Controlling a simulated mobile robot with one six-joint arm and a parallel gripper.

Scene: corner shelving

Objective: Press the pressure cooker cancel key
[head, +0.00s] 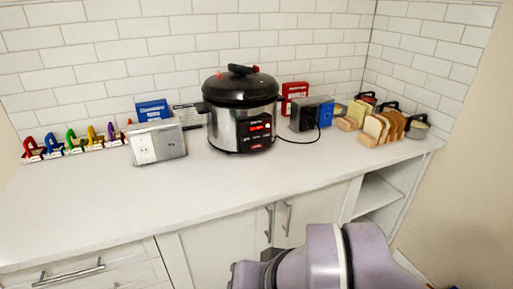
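The pressure cooker (228,126) stands on the white counter against the tiled wall. It has a black lid with a handle and a steel body. Its black front panel (257,133) carries several small reddish keys or labels, too small to read, so I cannot tell which is the cancel key. My arm shows at the bottom of the head view, in front of the lower cabinets and below the counter's front edge. My gripper's fingers are not visible.
Left of the cooker stand a white socket box (157,142), a blue box (152,110) and several coloured figures. On the right are a grey-blue box (311,114), a red box (294,91), a cord and bread slices (384,128). The counter front (130,205) is clear.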

